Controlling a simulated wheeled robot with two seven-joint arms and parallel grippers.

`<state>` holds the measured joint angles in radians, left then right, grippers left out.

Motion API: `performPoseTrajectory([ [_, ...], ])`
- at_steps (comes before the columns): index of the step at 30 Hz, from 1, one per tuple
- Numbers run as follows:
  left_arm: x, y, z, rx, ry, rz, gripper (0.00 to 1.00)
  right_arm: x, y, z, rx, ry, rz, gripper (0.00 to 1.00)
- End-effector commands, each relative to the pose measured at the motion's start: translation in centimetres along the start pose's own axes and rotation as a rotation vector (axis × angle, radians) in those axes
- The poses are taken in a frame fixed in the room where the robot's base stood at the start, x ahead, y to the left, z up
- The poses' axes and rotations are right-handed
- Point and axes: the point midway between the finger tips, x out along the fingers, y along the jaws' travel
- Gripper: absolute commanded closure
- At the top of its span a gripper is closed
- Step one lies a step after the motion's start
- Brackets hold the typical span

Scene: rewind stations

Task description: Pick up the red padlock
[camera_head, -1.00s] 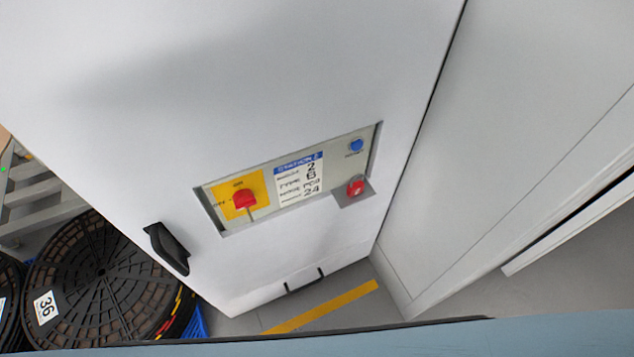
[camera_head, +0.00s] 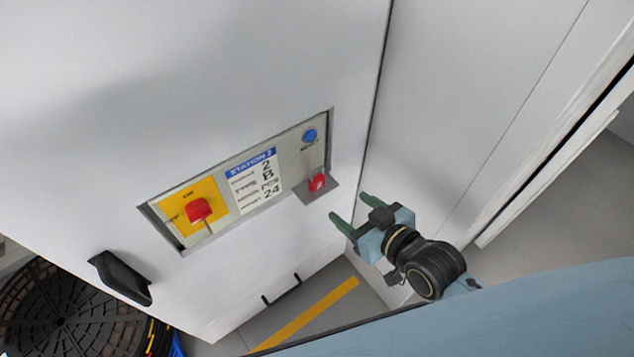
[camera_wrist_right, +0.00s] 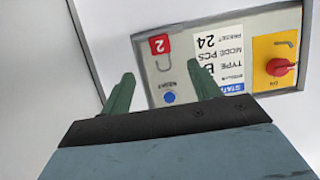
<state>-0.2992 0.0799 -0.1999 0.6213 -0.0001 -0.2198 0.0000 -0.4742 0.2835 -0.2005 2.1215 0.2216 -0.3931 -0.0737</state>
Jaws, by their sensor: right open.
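The red padlock (camera_head: 317,182) is at the lower right corner of the recessed panel, on a small grey ledge (camera_head: 312,195). In the right wrist view the padlock (camera_wrist_right: 159,45) shows a white 2 and a grey shackle, with the panel upside down. My right gripper (camera_head: 351,207) is open and empty, with green fingers pointing toward the cabinet. It is to the right of the padlock and slightly below it, apart from it. In the right wrist view the fingertips (camera_wrist_right: 162,80) are on either side of the blue button. My left gripper is not in view.
The panel holds a red rotary switch (camera_head: 199,209) on a yellow plate, a station label (camera_head: 255,180) and a blue button (camera_head: 309,135). A black handle (camera_head: 122,277) sticks out of the cabinet (camera_head: 230,70). Dark reels (camera_head: 60,315) stand at lower left.

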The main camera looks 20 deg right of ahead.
Motion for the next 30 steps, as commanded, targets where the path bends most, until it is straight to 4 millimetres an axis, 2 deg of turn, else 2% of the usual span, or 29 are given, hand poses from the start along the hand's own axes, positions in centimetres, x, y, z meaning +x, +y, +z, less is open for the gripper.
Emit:
performPoseTrajectory([
  [4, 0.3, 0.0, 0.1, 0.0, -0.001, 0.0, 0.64, 1.0, -0.2, -1.0, -0.001, 0.022, -0.006, 0.38],
  [13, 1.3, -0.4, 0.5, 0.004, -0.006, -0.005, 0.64, 6.5, -0.2, -1.0, 0.0, 0.021, -0.006, 0.38],
  [20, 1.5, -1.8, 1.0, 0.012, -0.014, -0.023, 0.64, 8.2, -0.2, -1.1, 0.0, 0.019, -0.006, 0.38],
  [30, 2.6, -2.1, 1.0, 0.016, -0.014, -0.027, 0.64, 12.7, 0.0, -1.1, 0.0, 0.019, -0.005, 0.38],
])
